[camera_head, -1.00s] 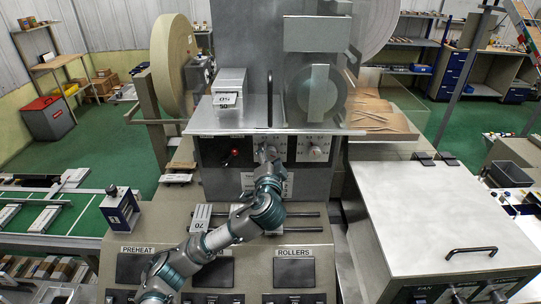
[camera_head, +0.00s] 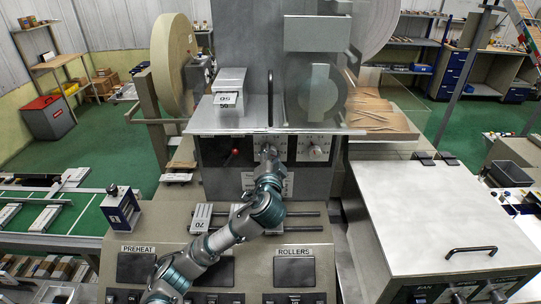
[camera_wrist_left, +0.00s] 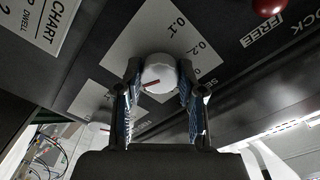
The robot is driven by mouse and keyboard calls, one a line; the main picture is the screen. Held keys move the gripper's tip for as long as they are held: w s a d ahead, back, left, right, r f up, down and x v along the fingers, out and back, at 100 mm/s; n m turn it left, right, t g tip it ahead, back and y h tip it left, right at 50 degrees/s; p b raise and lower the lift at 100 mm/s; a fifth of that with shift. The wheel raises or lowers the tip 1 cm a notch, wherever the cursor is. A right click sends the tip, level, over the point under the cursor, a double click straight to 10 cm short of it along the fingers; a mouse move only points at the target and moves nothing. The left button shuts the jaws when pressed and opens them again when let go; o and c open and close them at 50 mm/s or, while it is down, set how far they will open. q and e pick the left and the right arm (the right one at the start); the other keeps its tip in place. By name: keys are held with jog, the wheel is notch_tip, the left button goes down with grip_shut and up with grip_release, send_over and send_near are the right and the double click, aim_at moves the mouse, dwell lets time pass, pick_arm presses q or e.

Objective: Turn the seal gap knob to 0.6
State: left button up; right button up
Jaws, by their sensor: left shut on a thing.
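A round white knob (camera_wrist_left: 158,72) with a red pointer line sits between the two fingers of my left gripper (camera_wrist_left: 158,90) in the wrist view. The gripper is shut on it, one finger on each side. The pointer runs toward the lower left of that picture. The white scale plate around the knob shows 0.1 and 0.2; other marks are hidden or unclear. In the head view the left gripper (camera_head: 269,153) is at the control panel (camera_head: 222,178) and hides the knob. The knob's name label is not readable. My right gripper is not in view.
A second white knob (camera_head: 315,152) is just right of the gripper. A red knob (camera_head: 236,153) is on the panel's left. A metal shelf (camera_head: 290,127) overhangs the panel. Below is a sloped console (camera_head: 220,255) with a rail and block (camera_head: 201,218).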

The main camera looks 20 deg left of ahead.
pick_arm(q)
jog(key=shift+f, duration=0.15)
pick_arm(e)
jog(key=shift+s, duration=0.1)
pick_arm(q)
jog(key=o, duration=1.1)
jog(key=shift+o, duration=0.2)
jog(key=v, duration=1.2)
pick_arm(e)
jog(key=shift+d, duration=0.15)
pick_arm(q)
jog(key=shift+d, duration=0.1)
jog(key=shift+f, duration=0.15)
